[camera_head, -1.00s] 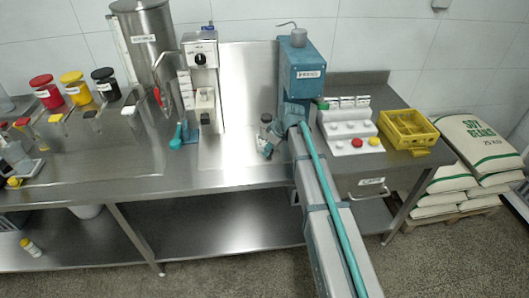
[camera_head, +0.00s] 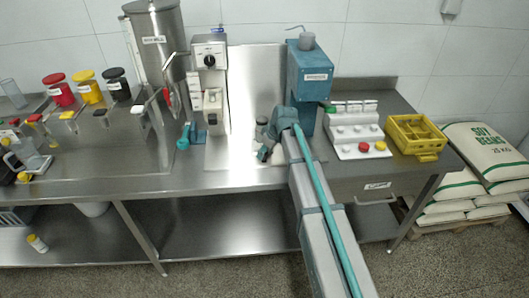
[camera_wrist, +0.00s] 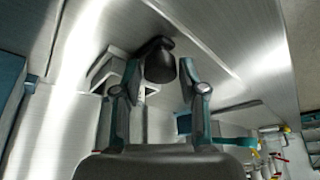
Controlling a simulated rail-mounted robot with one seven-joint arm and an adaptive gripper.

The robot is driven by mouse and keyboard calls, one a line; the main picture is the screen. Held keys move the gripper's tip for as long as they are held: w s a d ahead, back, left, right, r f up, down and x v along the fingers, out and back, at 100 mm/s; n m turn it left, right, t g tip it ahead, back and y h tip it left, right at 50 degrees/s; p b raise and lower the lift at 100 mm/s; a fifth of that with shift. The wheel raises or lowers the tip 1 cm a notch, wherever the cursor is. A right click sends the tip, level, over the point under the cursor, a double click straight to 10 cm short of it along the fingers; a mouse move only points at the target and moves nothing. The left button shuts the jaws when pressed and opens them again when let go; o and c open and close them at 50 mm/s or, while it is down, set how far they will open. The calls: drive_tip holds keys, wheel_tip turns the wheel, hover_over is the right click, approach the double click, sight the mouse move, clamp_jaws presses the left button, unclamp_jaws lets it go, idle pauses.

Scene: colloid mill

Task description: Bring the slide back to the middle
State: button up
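No part that I can surely call the slide shows in either view; it may be my own rail carriage, which is out of sight. In the head view my gripper (camera_head: 264,152) is low over the bench, in front of the blue machine (camera_head: 308,80). In the wrist view my gripper (camera_wrist: 162,78) has its two fingers spread. A dark rounded knob-like part (camera_wrist: 160,62) shows between or just beyond the fingertips, with slim gaps on both sides. Whether it is touched cannot be told. Nothing is clearly held.
The steel bench (camera_head: 100,187) runs across the view. The white control panel (camera_head: 357,130) and yellow crate (camera_head: 416,137) stand right of my arm. The grey device (camera_head: 210,85), steel vessel (camera_head: 157,45) and lidded jars (camera_head: 88,90) stand left. Sacks (camera_head: 470,185) are at far right.

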drive_tip(key=shift+r, duration=0.1)
drive_tip(key=v, duration=1.1)
drive_tip(key=shift+d+r, duration=0.15)
drive_tip(key=shift+r, duration=0.2)
drive_tip(key=shift+s, duration=0.1)
